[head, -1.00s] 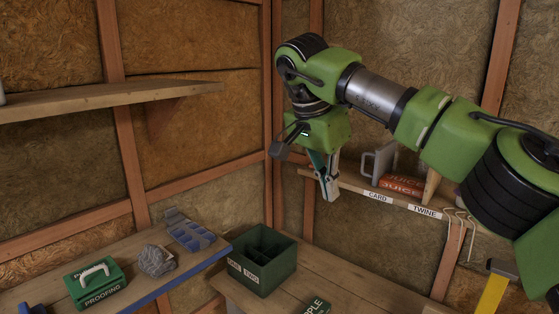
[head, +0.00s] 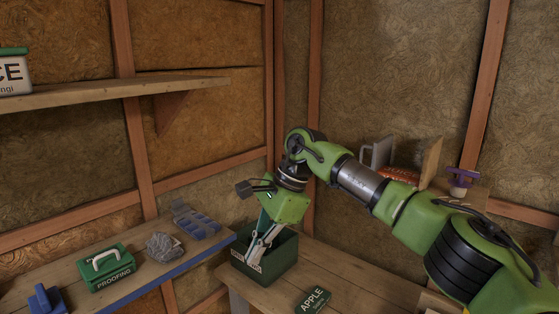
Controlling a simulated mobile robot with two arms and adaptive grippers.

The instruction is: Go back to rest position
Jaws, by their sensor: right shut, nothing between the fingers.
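My right gripper (head: 259,251) is shut and empty. It points down in front of the dark green bin (head: 284,262) on the right workbench and hides part of the bin's inside and label. I cannot tell whether the fingers touch the bin. My right arm comes in from the lower right. My left gripper does not show.
The left bench carries a green PROOFING box (head: 108,268), a grey crumpled lump (head: 163,246), a blue-grey tray (head: 197,222) and a blue object (head: 45,300). An APPLE package (head: 313,300) lies on the right bench (head: 350,288). A wooden shelf (head: 120,91) juts from the left wall.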

